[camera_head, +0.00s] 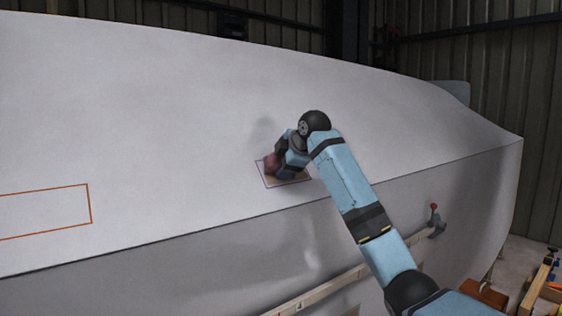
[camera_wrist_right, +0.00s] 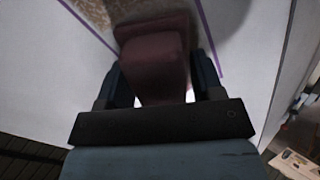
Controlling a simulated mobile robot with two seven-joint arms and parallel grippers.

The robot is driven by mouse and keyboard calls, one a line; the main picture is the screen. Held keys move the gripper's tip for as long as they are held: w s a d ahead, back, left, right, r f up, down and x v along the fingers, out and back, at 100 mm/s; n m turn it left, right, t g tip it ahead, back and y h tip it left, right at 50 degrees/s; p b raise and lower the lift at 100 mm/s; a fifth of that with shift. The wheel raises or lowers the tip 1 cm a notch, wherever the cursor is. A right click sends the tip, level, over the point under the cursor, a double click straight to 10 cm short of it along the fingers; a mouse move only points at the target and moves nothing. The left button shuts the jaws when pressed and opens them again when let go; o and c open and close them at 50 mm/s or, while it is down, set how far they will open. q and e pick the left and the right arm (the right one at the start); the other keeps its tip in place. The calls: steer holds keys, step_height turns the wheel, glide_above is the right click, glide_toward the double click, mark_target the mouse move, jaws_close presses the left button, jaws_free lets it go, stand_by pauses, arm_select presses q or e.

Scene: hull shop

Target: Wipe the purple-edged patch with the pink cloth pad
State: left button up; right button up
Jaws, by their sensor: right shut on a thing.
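The pink cloth pad (camera_head: 271,164) is at the white hull surface, inside the purple-edged patch (camera_head: 266,182). My right gripper (camera_head: 282,166) is shut on the pad. In the right wrist view the pad (camera_wrist_right: 155,60) shows dark pink between the two fingers, with its far end at the hull; whether it presses on the surface I cannot tell. The patch's purple edge (camera_wrist_right: 208,40) runs beside the pad, and a brown speckled stain (camera_wrist_right: 105,12) shows at the top left. The gripper and arm hide part of the patch in the head view. My left gripper is not in view.
An orange-edged rectangle (camera_head: 91,205) is marked on the hull at the left. A pale rail (camera_head: 318,292) runs along the lower hull, near a red-knobbed lever (camera_head: 434,210). A wooden frame (camera_head: 538,288) stands at the lower right. The hull around the patch is clear.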

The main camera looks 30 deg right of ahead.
mark_target(286, 187)
steer(key=shift+s+d+f+b, duration=0.1)
steer(key=shift+s+f+b, duration=0.1)
steer(key=shift+s+f, duration=0.6)
steer(key=shift+s+d+f+b, duration=0.15)
steer(key=shift+s+f, duration=0.4)
steer(key=shift+f, duration=0.3)
steer(key=shift+s+f, duration=0.55)
steer(key=shift+o, duration=0.4)
steer(key=shift+c, duration=0.4)
steer(key=shift+r, duration=0.2)
steer(key=shift+s+r+p, duration=0.25)
steer(key=shift+s+p, duration=0.15)
steer(key=shift+p, duration=0.15)
steer(key=shift+d, duration=0.15)
